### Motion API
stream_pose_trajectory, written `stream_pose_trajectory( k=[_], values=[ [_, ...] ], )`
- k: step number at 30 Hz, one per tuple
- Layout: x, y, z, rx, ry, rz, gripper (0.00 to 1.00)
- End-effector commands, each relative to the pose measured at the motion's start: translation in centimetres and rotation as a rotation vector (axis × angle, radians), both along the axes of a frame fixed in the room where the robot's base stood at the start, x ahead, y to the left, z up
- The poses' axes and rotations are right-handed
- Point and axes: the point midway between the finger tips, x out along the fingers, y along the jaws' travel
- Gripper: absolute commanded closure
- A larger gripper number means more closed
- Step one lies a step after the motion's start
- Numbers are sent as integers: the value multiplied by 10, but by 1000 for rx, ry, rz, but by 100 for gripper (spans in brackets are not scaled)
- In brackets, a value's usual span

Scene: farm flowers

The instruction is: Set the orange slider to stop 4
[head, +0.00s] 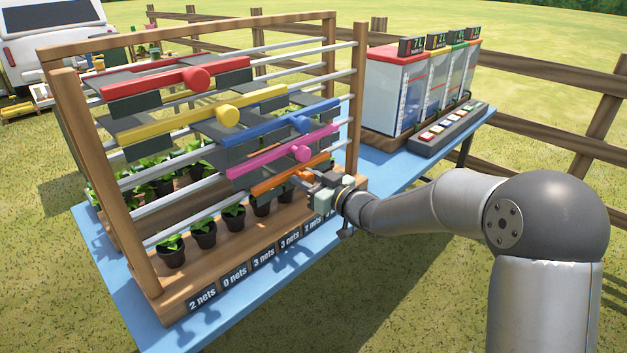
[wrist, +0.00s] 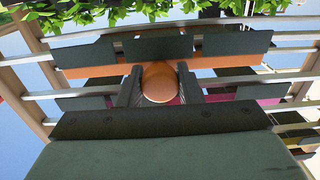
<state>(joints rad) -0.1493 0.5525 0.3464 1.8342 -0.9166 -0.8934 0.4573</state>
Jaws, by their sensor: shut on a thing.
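The orange slider (head: 290,179) is the lowest coloured bar on the rack, toward the rack's right end in the head view. Its bar (wrist: 215,62) and round orange knob (wrist: 158,82) show in the wrist view. My gripper (head: 308,181) is at this slider, with its two fingers (wrist: 158,88) on either side of the knob and shut on it. A row of labels (head: 263,257) reading numbers of nets runs along the rack's front base. I cannot make out stop numbers.
Pink (head: 270,157), blue (head: 270,128), yellow (head: 200,118) and red (head: 180,77) sliders sit above on metal rails. Potted plants (head: 203,233) stand below. Clear tanks (head: 430,85) and a button panel (head: 452,128) stand at right on the blue table (head: 378,160).

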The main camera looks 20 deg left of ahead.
Motion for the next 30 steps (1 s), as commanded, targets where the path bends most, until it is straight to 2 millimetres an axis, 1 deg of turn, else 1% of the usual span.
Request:
stream_pose_trajectory(
  k=[1, 3, 7, 10, 19, 20, 21, 22, 30],
  values=[
    [8, -3, 2, 0, 2, -1, 100],
    [15, -5, 2, 0, 1, 3, 100],
    [24, -8, 0, -2, 1, 6, 100],
    [27, -9, 0, -2, 1, 7, 100],
    [27, -9, -1, -2, 1, 9, 100],
    [27, -9, -1, -2, 1, 9, 65],
    [27, -9, -1, -2, 1, 9, 54],
    [27, -9, -1, -2, 1, 9, 46],
    [26, -8, 0, -2, 1, 10, 46]
  ],
)
